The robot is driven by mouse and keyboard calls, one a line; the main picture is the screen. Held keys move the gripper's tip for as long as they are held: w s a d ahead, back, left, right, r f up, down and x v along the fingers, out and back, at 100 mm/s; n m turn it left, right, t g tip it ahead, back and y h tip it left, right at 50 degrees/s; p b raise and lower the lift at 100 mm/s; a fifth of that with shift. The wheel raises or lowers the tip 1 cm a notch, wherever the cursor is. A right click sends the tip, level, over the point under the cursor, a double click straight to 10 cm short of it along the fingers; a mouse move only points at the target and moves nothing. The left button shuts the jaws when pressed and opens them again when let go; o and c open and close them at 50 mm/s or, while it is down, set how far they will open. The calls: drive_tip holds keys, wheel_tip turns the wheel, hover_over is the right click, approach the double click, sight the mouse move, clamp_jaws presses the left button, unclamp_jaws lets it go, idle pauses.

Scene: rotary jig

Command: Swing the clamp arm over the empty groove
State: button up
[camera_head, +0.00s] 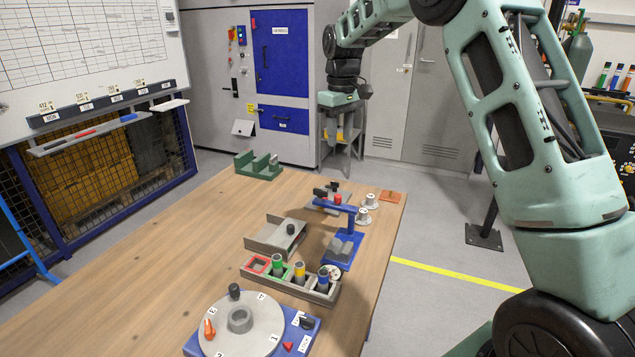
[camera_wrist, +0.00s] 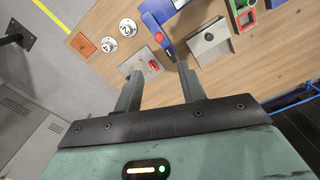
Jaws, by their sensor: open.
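A blue fixture (camera_head: 338,262) on the table carries a grey grooved block (camera_head: 345,246). Its blue clamp arm (camera_head: 330,204) sits on a post at the back of the fixture and reaches left, with a red knob (camera_head: 337,198) near it. From here the arm does not appear to lie over the block. In the wrist view the clamp arm and red knob (camera_wrist: 158,37) show near the top.
Beside the fixture are a grey block with a black knob (camera_head: 265,240), a rack with coloured sockets (camera_head: 290,285) and a rotary disc (camera_head: 265,325). Numbered white discs (camera_wrist: 127,27) and an orange plate (camera_wrist: 83,44) lie near the edge. The left of the table is clear.

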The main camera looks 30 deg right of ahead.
sight(338, 195)
wheel_tip(338, 195, down, 17)
drive_tip(key=p, duration=0.3)
drive_tip(key=shift+w+d+f, duration=0.1)
drive_tip(key=shift+f, duration=0.05)
clamp_jaws()
